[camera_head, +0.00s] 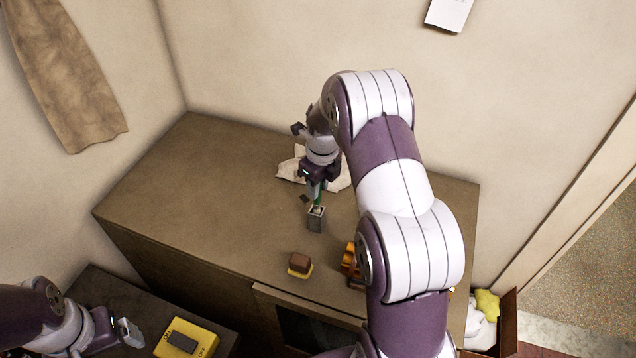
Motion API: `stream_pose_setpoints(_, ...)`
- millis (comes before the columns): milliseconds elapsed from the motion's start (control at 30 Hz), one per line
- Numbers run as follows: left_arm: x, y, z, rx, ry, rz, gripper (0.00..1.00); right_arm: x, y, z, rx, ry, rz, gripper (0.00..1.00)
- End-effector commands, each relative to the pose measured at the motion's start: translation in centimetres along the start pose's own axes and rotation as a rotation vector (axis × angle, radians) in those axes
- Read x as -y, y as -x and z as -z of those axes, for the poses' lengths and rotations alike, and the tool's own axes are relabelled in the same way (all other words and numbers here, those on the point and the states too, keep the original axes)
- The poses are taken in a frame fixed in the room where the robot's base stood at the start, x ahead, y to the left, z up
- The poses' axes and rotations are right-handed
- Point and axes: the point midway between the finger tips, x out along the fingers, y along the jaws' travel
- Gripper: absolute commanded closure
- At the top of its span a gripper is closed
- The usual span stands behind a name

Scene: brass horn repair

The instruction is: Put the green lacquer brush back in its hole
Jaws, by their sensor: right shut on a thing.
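My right gripper (315,183) points down over the table and is shut on the green lacquer brush (319,197). The brush is roughly upright, and only a short green length shows below the fingers. Directly under it stands a small grey block (316,222) with a pale top. The brush's lower end meets the block's top in the picture; I cannot tell whether it is inside a hole or just above it. My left gripper (128,333) is low at the left, away from the brush, and I cannot make out its finger gap.
A white cloth (291,170) lies behind the gripper on the brown table (190,190). A brown-and-yellow block (300,264) and an orange object (350,262) sit nearer. A yellow box (200,338) is at lower left. The table's left part is clear.

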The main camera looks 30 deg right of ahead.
Motion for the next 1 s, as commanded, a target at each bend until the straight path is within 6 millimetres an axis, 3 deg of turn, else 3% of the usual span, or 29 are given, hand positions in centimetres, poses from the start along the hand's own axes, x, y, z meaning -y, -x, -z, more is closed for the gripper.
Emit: stream_pose_setpoints(1000, 0.0, -1.6, -0.2, 0.000, 0.000, 0.000, 0.16, 0.0, -2.6, 0.2, 0.000, 0.000, 0.000, 1.00)
